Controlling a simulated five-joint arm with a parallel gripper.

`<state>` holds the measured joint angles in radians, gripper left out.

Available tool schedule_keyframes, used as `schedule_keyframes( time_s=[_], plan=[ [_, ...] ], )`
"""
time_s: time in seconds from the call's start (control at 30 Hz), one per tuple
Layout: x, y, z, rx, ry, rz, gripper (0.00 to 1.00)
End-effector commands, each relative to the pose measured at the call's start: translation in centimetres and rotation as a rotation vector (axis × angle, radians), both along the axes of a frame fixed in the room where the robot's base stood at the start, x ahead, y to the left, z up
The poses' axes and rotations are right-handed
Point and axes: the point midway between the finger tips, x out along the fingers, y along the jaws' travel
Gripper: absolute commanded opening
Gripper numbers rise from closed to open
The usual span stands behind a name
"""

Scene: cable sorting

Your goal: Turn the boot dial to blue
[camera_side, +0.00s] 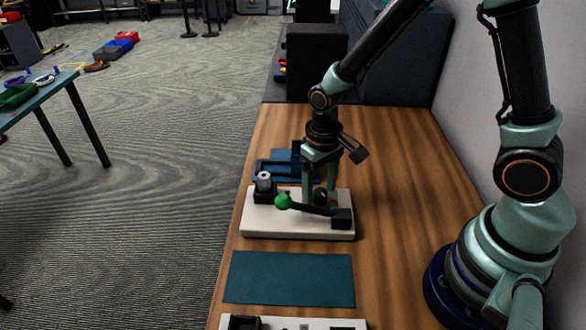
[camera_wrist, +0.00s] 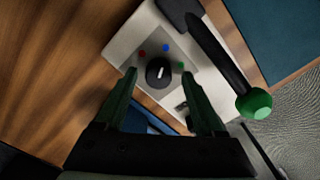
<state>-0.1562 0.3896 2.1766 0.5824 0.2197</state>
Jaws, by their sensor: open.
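The boot dial (camera_wrist: 159,74) is a round black knob with a white mark on a grey panel of the white board (camera_wrist: 128,42). A red dot, a blue dot (camera_wrist: 166,47) and a green dot sit around its far side. The white mark lies roughly toward the blue dot, but its exact aim is hard to tell. My gripper (camera_wrist: 160,78) is open, its two green fingers on either side of the dial, with gaps visible. In the side view my gripper (camera_side: 320,190) points down over the board, and the dial (camera_side: 320,196) shows between the fingers.
A black lever with a green ball (camera_side: 283,201) crosses the board's near side. A silver cylinder (camera_side: 264,178) in a black holder stands at the left. Blue trays (camera_side: 282,155) lie behind. A teal mat (camera_side: 290,279) is in front. The wooden table is clear at right.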

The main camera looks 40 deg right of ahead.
Motion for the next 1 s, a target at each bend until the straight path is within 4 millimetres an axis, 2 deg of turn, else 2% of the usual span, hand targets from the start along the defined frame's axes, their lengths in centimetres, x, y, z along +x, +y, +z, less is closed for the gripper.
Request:
schedule_keyframes(
  time_s=[0.17, 0.5, 0.7, 1.0],
  plan=[
    [0.1, 0.0, 1.4, 0.001, -0.004, -0.001, 0.71],
    [0.2, 0.0, 7.8, 0.002, -0.007, 0.0, 0.71],
    [0.2, 0.1, 10.8, 0.001, -0.005, 0.001, 0.71],
    [0.1, 0.1, 12.1, 0.0, -0.001, 0.001, 0.71]
  ],
)
